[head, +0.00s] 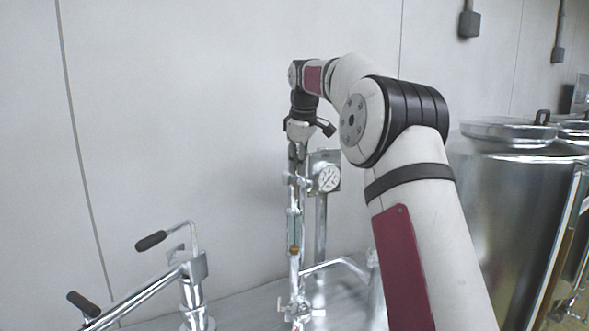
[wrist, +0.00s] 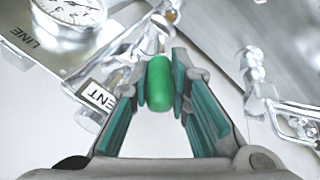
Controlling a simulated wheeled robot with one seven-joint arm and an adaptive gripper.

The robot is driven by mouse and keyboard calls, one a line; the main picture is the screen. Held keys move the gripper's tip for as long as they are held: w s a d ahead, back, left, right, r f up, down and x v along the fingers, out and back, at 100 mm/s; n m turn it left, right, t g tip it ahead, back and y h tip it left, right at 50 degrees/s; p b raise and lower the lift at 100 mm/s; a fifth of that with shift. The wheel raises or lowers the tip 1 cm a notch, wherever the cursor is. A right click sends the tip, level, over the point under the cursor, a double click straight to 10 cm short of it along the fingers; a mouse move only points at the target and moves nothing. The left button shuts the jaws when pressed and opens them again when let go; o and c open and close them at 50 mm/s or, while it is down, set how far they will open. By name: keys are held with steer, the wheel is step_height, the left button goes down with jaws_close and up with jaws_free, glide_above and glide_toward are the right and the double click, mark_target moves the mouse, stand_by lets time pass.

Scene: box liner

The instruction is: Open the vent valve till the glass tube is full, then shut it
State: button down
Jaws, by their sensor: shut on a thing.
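My gripper (head: 298,150) points down at the top of the upright metal fitting in the head view. In the wrist view its teal-padded fingers are shut on a green handle (wrist: 160,84), which sits between the fingertips. A tag reading "ENT" (wrist: 99,97) is beside it, its first letter hidden, so the handle appears to be the vent valve's. The narrow glass tube (head: 294,228) stands upright below my gripper in the head view. A small amber patch shows in its lower part; the exact liquid level is too small to tell.
A round pressure gauge (head: 327,179) is just right of the tube, with a plate marked "LINE" (wrist: 27,40) near it. Pipework with black-handled levers (head: 150,241) stands at the left. A large steel tank (head: 510,215) is at the right. A pale wall is behind.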

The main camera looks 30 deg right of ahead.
steer(key=shift+d+r+m+y+b, duration=0.15)
steer(key=shift+d+y+b, duration=0.1)
steer(key=shift+d+y, duration=0.5)
steer(key=shift+d+m+y+b, duration=0.15)
steer(key=shift+d+y+b, duration=0.2)
steer(key=shift+y, duration=0.6)
steer(key=shift+d, duration=0.1)
steer(key=c, duration=1.5)
jaws_free()
steer(key=s+d+r, duration=0.1)
steer(key=s+d, duration=0.1)
steer(key=s, duration=0.2)
steer(key=s+d+r, duration=0.2)
steer(key=s, duration=0.2)
steer(key=s+d+r, duration=0.1)
steer(key=s+d, duration=0.1)
steer(key=s, duration=0.2)
steer(key=shift+d+r, duration=0.3)
steer(key=shift+d, duration=0.1)
